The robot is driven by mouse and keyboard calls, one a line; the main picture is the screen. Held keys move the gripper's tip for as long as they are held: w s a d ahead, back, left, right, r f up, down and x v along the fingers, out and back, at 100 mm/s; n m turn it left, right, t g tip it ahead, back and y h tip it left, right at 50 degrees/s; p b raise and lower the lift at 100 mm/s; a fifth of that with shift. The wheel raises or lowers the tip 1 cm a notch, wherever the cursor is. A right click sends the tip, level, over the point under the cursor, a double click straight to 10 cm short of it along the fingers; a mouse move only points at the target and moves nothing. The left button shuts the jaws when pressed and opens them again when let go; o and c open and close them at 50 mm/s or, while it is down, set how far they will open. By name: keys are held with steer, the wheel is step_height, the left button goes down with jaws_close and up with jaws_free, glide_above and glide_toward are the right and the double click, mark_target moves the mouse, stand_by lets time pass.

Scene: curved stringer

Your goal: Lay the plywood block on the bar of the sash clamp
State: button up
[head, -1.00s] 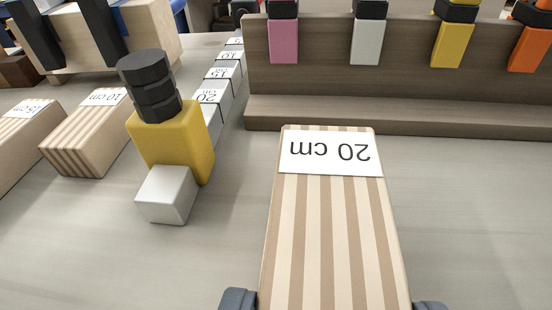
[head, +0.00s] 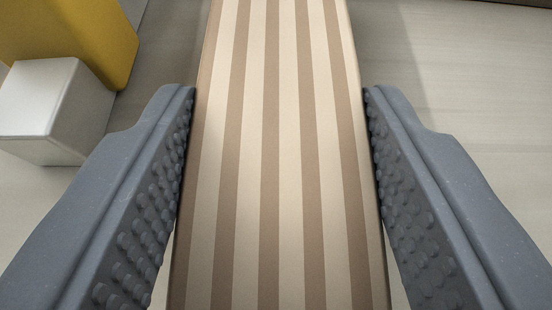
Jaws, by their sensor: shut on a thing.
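The plywood block (head: 285,150), with light and brown stripes along its length, runs up the middle of the head view. Its far end and its label are out of view. My gripper (head: 280,100) is shut on it, with one grey studded finger against each long side. At the upper left stands a yellow clamp part (head: 100,35) with a pale metal bar end (head: 45,105) sticking out of it. They seem to belong to the sash clamp, beside the left finger; the rest of the clamp is outside the picture.
A grey bench top (head: 450,65) lies around the block, with clear room to the right. A dark wooden edge (head: 510,3) just shows at the top right.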

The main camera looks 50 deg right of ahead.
steer(key=o, duration=1.1)
steer(key=v, duration=1.2)
steer(key=shift+f+p, duration=0.1)
steer(key=shift+p, duration=0.25)
